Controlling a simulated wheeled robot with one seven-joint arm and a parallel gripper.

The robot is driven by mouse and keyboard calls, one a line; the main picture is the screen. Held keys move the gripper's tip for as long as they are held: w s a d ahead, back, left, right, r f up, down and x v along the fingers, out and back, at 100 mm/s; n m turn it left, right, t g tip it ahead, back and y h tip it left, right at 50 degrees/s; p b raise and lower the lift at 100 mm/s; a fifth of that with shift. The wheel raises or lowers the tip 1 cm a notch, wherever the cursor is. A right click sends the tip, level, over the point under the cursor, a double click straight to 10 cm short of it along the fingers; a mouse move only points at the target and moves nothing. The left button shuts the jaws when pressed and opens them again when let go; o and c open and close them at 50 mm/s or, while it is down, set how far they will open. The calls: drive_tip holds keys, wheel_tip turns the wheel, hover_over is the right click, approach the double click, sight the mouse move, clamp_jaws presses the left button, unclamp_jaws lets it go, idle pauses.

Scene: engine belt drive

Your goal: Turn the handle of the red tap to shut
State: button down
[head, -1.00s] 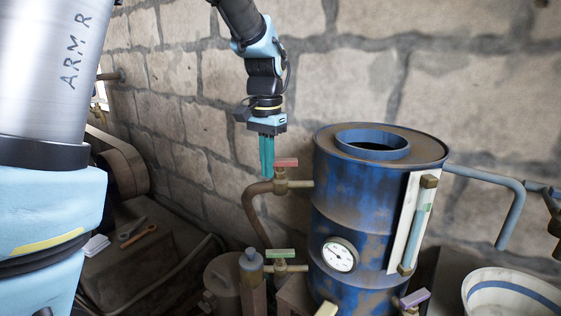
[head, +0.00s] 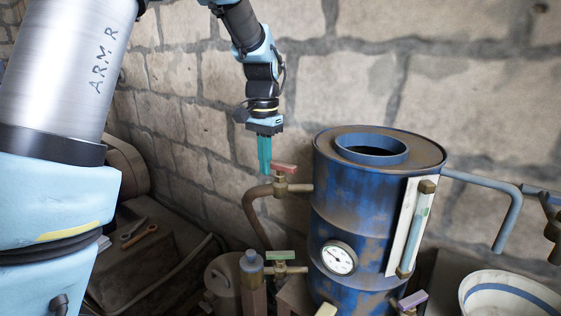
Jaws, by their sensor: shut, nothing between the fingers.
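The red tap has a flat red handle (head: 284,167) on a brass body (head: 281,187), on a pipe at the upper left side of the blue drum (head: 335,220). My gripper (head: 265,173) points down with its teal fingers shut and empty. Its fingertips are at the left end of the red handle, at about its height. I cannot tell whether they touch it. The handle looks slightly slanted, its right end lower in the picture.
A green-handled tap (head: 280,255) is below, near a bottle (head: 252,265). A purple-handled tap (head: 412,300) is at the drum's lower right. A round gauge (head: 339,257) is on the drum's front. A white bucket (head: 510,295) stands at right. The stone wall is behind.

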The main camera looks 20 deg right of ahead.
drive_tip(key=shift+w+d, duration=0.1)
drive_tip(key=shift+w, duration=0.15)
drive_tip(key=shift+w+d+p, duration=0.4)
drive_tip(key=shift+w+p, duration=0.05)
drive_tip(key=shift+p, duration=0.05)
drive_tip(key=shift+w+d+p, duration=0.35)
drive_tip(key=shift+d+p, duration=0.15)
drive_tip(key=shift+d, duration=0.15)
drive_tip(key=shift+w+a, duration=0.1)
drive_tip(key=shift+a, duration=0.05)
